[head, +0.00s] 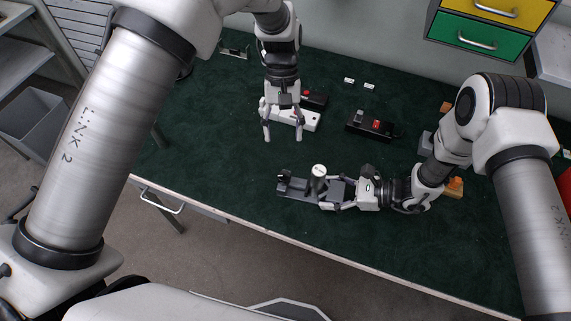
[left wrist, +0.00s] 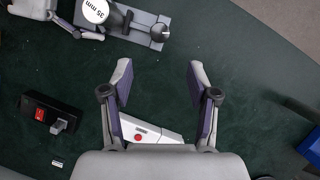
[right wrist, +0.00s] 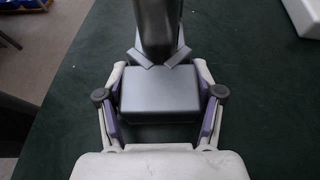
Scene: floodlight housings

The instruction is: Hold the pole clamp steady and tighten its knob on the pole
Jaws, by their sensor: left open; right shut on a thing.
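A dark upright pole with a white top marked 35 mm (left wrist: 96,10) stands at a grey fixture plate (head: 298,192). The pole also shows in the head view (head: 318,176). The grey pole clamp (right wrist: 160,92) sits between my right fingers, with V-shaped jaws against the dark pole (right wrist: 158,30). My right gripper (head: 332,194) is shut on the clamp; it shows in its own view (right wrist: 160,108). A small round part, seemingly the knob (left wrist: 159,31), is at the plate's far end. My left gripper (head: 283,135) is open and empty, apart from the fixture; its fingers (left wrist: 160,85) are spread.
A white box with a red button (head: 300,120) lies behind my left gripper. A black box with a red switch (head: 375,125) lies to its right. Yellow and green drawers (head: 483,30) hang at the back right. The green tabletop (head: 215,150) is clear at left.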

